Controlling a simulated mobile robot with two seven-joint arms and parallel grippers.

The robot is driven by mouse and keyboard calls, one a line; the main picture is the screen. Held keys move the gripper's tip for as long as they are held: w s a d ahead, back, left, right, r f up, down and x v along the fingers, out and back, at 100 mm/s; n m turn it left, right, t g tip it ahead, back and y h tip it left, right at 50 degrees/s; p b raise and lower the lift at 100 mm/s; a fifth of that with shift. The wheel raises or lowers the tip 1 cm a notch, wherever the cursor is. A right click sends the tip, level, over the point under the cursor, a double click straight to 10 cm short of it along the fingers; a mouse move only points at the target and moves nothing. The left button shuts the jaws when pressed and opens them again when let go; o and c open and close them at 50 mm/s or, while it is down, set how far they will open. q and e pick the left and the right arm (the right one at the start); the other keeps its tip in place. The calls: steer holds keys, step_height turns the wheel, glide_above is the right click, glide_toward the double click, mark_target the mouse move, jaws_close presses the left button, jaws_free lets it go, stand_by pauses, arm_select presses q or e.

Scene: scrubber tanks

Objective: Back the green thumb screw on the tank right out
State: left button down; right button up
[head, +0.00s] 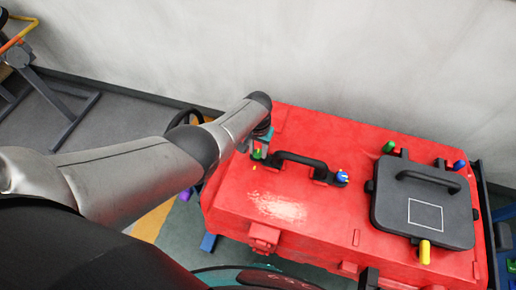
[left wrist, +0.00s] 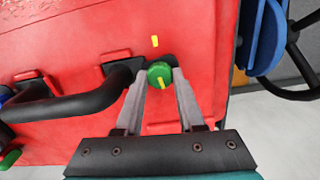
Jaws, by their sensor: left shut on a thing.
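The red tank (head: 310,215) stands against the wall. A green thumb screw (left wrist: 154,69) with a yellow stripe on its head sits at one end of the black handle (left wrist: 80,102). The same screw shows small in the head view (head: 257,154). My left gripper (left wrist: 161,82) is shut on the screw's head, one finger on each side. In the head view my left gripper (head: 262,143) reaches down at the tank's left end, partly hidden by my arm. How far the screw stands out of the tank cannot be told.
A blue screw (head: 342,177) sits at the handle's other end. A black lid (head: 424,212) on the right has a green knob (head: 389,146), a blue knob (head: 459,166) and a yellow knob (head: 424,252) around it. A yellow mark (left wrist: 155,41) lies beside the gripped screw.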

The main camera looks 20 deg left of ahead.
arm_select(q)
steer(key=n, duration=0.4)
steer(key=shift+s+f+n, duration=0.25)
steer(key=shift+s+n, duration=0.05)
steer(key=shift+s, duration=0.05)
steer(key=n, duration=0.3)
steer(key=shift+n, duration=0.4)
steer(key=n, duration=0.4)
steer(key=shift+n, duration=1.7)
steer(key=c, duration=0.9)
jaws_free()
steer(key=o, duration=0.3)
steer(key=shift+w, duration=0.2)
steer(key=shift+o, duration=0.5)
steer(key=shift+r, duration=0.1)
